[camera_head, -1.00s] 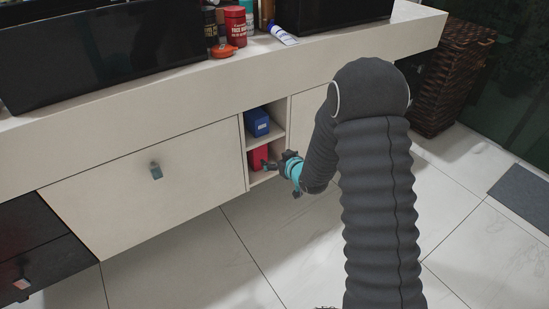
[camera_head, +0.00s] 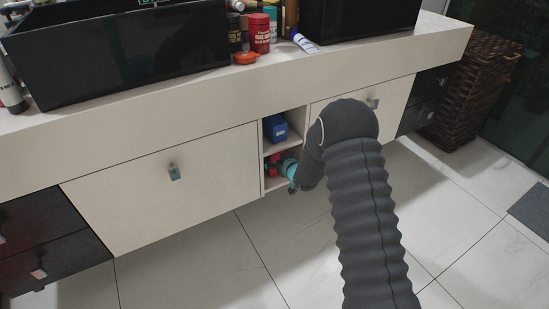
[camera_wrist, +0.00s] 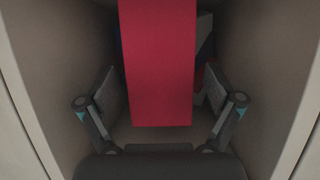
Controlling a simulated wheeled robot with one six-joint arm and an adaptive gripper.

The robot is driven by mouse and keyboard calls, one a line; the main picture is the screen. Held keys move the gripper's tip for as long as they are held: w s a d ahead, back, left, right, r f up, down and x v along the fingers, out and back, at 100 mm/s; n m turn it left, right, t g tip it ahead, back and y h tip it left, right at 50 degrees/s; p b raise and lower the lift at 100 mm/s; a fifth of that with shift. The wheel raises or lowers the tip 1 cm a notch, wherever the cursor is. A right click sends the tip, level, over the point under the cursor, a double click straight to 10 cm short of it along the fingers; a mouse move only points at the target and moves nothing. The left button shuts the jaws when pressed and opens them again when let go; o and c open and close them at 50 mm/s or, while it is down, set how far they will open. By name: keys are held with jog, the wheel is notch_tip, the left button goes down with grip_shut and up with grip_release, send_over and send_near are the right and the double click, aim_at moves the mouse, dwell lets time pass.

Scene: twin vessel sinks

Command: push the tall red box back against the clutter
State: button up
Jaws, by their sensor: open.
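The tall red box (camera_wrist: 158,65) stands in the lower compartment (camera_wrist: 255,70) of the open shelf. In the wrist view it fills the upper middle, between and just beyond the fingers of my gripper (camera_wrist: 160,108). The fingers are spread open on either side of it; I cannot tell whether they touch it. Behind the box, blue and white clutter (camera_wrist: 204,45) shows in part at its right edge. In the head view only a bit of the red box (camera_head: 271,168) shows, and my gripper (camera_head: 280,166) reaches into the lower compartment.
A blue box (camera_head: 276,128) sits in the upper compartment. Shelf side walls stand close on both sides of my gripper. Drawer fronts with handles (camera_head: 174,172) flank the shelf. Bottles and a red can (camera_head: 260,33) stand on the counter between dark basins.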

jog(key=shift+x, duration=1.15)
jog(key=c, duration=1.3)
jog(key=shift+w+a, duration=0.1)
jog(key=shift+w, duration=0.05)
jog(key=shift+w+a+b, duration=0.5)
jog(key=shift+w, duration=0.25)
jog(key=shift+r, duration=0.1)
jog(key=o, duration=1.3)
